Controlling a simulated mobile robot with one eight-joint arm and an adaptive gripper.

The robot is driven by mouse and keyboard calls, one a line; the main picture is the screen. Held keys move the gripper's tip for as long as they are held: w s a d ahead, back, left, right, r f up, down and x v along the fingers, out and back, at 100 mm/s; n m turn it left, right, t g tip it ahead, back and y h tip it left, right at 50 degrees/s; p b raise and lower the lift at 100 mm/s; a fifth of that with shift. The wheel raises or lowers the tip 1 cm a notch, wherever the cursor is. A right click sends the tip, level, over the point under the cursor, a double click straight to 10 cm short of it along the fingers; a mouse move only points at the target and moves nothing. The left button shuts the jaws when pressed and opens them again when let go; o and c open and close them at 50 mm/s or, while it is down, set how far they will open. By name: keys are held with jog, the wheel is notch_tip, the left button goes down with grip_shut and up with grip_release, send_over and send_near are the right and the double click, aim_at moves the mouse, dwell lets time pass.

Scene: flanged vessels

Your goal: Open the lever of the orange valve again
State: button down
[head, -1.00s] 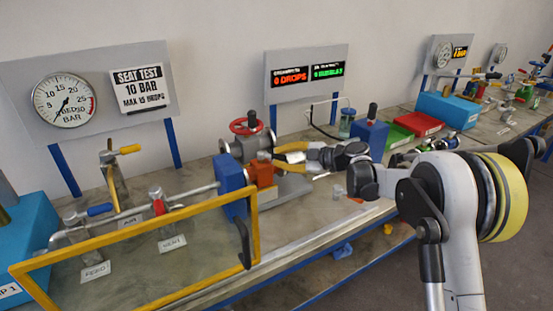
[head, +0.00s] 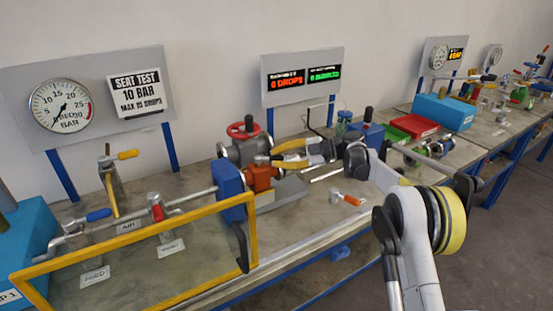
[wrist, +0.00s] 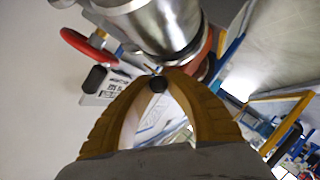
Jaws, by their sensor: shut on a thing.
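The orange valve (head: 262,176) sits on the bench beside a blue clamp block (head: 229,182), with a grey flanged body and red handwheel (head: 243,130) behind it. My gripper (head: 262,158) has its yellow fingers at the valve's upper right side. In the wrist view my gripper (wrist: 158,78) is shut on a small dark round end (wrist: 158,85), which looks like the tip of the lever. The rest of the lever is hidden by the fingers, so its angle cannot be told. A flanged metal body (wrist: 155,25) and an orange-red ring are just beyond the fingertips.
A yellow-framed clear guard (head: 130,240) stands in front at left. A small tap with an orange handle (head: 350,200) stands on the bench to the right. A second blue block (head: 368,134), green and red trays (head: 414,126) lie beyond my arm.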

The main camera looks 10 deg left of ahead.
jog(key=c, duration=1.3)
grip_release()
jog(key=v, duration=1.2)
